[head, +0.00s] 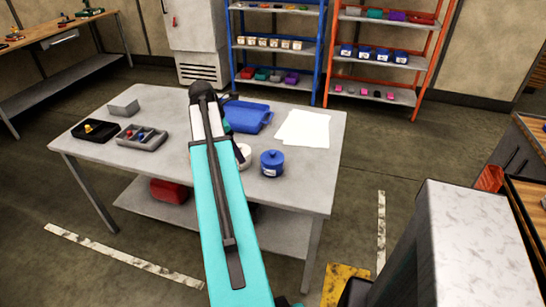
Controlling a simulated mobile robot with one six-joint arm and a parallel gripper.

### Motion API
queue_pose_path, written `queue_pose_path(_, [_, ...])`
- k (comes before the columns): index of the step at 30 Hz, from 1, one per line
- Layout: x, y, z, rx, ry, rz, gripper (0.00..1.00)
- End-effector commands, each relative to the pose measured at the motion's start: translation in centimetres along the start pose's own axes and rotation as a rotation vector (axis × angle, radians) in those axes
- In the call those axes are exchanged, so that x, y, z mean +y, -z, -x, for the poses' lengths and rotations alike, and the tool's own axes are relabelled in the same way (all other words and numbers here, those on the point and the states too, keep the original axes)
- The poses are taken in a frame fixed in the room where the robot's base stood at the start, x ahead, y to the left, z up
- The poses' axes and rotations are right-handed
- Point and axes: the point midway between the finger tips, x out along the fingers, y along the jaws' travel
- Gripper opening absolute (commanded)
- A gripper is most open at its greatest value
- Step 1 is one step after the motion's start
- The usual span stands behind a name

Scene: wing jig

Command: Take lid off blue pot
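The blue pot (272,168) stands upright on the grey table (305,180), just right of my arm in the head view. Its blue lid (272,155) is on top, with a small knob in the middle. A small white label shows on the pot's front. My arm rises from the bottom of the view and covers the table's middle. My gripper does not show, so I cannot tell where it is relative to the pot.
A white round item (244,155), partly hidden by my arm, is left of the pot. A blue tray (248,115) and white sheets (303,128) lie behind. A black tray (95,132) and grey divided tray (142,138) sit left. Clear tabletop lies right of the pot.

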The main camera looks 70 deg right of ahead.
Motion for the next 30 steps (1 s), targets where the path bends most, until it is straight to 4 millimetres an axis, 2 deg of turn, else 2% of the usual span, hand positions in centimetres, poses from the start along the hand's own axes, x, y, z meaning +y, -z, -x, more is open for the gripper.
queue_pose_path(1, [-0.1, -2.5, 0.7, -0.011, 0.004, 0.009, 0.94])
queue_pose_path(3, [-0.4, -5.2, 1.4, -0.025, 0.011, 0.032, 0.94])
queue_pose_path(6, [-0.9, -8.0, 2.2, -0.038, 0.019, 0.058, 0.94])
queue_pose_path(9, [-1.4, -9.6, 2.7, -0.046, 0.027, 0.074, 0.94])
queue_pose_path(13, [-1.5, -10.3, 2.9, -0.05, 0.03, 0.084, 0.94])
queue_pose_path(23, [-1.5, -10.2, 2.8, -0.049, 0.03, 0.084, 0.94])
queue_pose_path(30, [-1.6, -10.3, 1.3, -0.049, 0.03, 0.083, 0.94])
